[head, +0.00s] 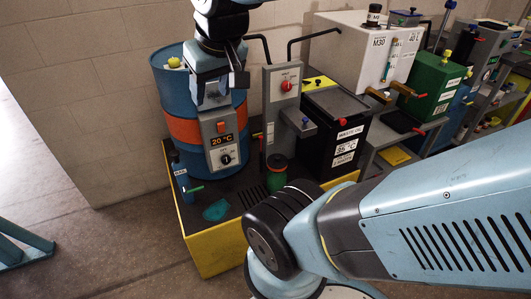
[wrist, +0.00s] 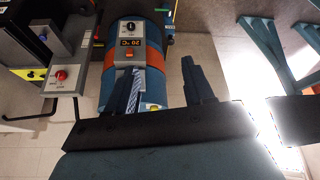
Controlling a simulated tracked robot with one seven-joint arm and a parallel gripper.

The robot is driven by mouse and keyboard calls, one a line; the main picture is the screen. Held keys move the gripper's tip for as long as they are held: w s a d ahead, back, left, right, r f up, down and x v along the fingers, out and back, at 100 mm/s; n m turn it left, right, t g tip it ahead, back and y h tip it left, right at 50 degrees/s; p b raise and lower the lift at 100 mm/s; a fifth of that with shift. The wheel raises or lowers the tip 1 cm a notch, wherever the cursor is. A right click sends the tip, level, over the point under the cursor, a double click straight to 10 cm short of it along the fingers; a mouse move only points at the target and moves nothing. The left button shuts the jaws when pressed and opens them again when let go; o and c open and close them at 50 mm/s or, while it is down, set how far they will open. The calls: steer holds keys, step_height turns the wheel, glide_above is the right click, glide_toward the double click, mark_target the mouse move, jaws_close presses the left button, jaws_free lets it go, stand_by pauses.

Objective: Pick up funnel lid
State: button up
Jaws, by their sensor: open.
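I cannot tell for sure which thing is the funnel lid. In the head view, a short green cylinder (head: 277,178) with a dark, reddish top stands on the dark platform, right of the blue drum (head: 172,92). A flat teal piece (head: 216,210) lies near the platform's front edge. My gripper (head: 237,66) is high up by the drum's upper right side, above both. In the wrist view my gripper (wrist: 163,75) is open, its two dark fingers apart in front of the drum (wrist: 152,85). Nothing is clearly held between them.
The platform has a yellow rim (head: 215,255). A panel (head: 221,140) reading 20 °C is on the drum. A post with a red knob (head: 286,86) and a black waste oil box (head: 338,135) stand to the right. My arm covers the lower right.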

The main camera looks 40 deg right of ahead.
steer(key=w+d+f+n+g+h, duration=0.2)
steer(key=w+d+f+g, duration=0.2)
steer(key=w+f, duration=0.5)
steer(key=n+g+h, duration=0.5)
steer(key=n+h, duration=0.8)
steer(key=h, duration=0.1)
glide_toward(275, 158)
steer(key=x, duration=0.6)
steer(key=shift+s+d+r, duration=0.15)
steer(key=shift+s+r, duration=0.05)
steer(key=shift+r, duration=0.2)
steer(key=shift+f+x, duration=0.15)
steer(key=shift+x, duration=1.1)
steer(key=shift+f+x, duration=0.2)
steer(key=shift+x, duration=1.1)
steer(key=shift+w, duration=0.1)
steer(key=shift+c, duration=0.4)
jaws_close()
